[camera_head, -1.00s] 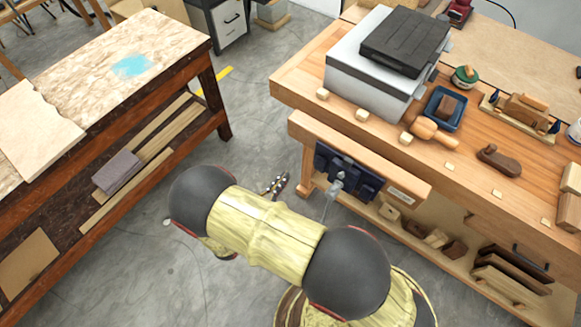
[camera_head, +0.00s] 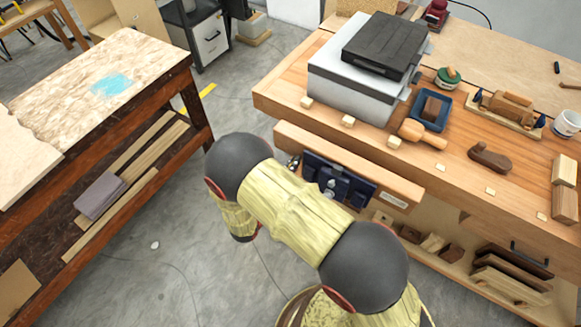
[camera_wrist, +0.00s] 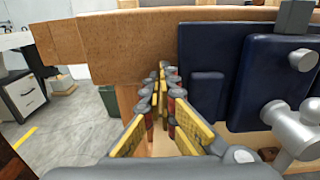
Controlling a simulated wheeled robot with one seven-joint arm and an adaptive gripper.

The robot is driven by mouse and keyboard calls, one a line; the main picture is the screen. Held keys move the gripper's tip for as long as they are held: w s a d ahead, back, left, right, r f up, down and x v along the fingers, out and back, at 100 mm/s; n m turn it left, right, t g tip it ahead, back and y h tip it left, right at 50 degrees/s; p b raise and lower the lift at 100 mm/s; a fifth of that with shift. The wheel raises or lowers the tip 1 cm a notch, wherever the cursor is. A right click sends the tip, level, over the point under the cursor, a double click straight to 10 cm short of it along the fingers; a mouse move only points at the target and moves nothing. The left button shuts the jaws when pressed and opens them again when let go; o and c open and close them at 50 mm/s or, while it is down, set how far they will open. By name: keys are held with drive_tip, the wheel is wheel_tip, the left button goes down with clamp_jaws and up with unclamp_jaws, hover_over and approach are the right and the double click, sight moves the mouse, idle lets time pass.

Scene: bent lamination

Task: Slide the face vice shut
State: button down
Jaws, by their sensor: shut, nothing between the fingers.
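The face vice is on the front of the workbench. Its wooden jaw (camera_head: 300,142) has a dark blue metal plate (camera_head: 352,190) with a silver screw hub. A gap shows between the jaw and the bench front. In the wrist view the wooden jaw (camera_wrist: 125,42) spans the top, with the blue plate (camera_wrist: 205,62) at right and the silver screw and handle (camera_wrist: 285,125) beyond. My gripper (camera_wrist: 162,72) is shut and empty, its fingertips close to the jaw, just left of the plate; contact cannot be told. My arm mostly hides the gripper in the head view.
The workbench (camera_head: 455,178) carries a grey case (camera_head: 350,85), a blue tray (camera_head: 415,115), a mallet (camera_head: 422,134) and planes. Wood pieces lie on its lower shelf. A second bench (camera_head: 150,65) stands at left, with grey floor (camera_head: 195,255) between.

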sight(302, 151)
drive_tip(key=shift+p+x, duration=0.4)
drive_tip(key=shift+x, duration=2.65)
drive_tip(key=shift+a, duration=0.1)
drive_tip(key=p+v, duration=0.2)
drive_tip(key=v, duration=1.2)
